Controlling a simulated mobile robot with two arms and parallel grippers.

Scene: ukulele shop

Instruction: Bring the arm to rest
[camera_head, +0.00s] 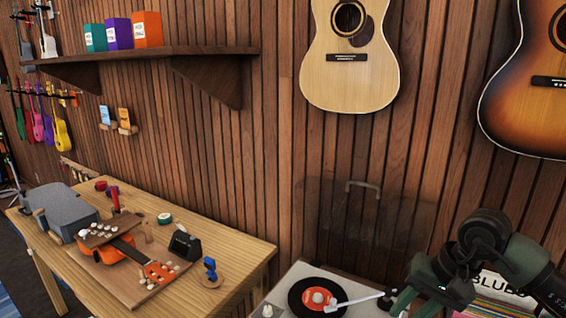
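My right arm comes in from the lower right edge, with dark joints and a dark green gripper (408,284). The gripper is beside the right end of the record player (287,285), near the base of its white tonearm (355,300). I cannot tell whether it touches the player, or whether its fingers are open or shut. A black record with an orange label (318,298) lies on the platter, and the tonearm reaches over it. The clear lid (325,225) stands raised behind. My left arm and gripper are not in view.
A wooden workbench (225,250) at left holds an orange ukulele (122,248), a grey case (62,208) and small tools. A crate of records marked BLUES (497,289) is behind my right arm. Guitars (350,75) hang on the slatted wall; a shelf (150,53) holds coloured boxes.

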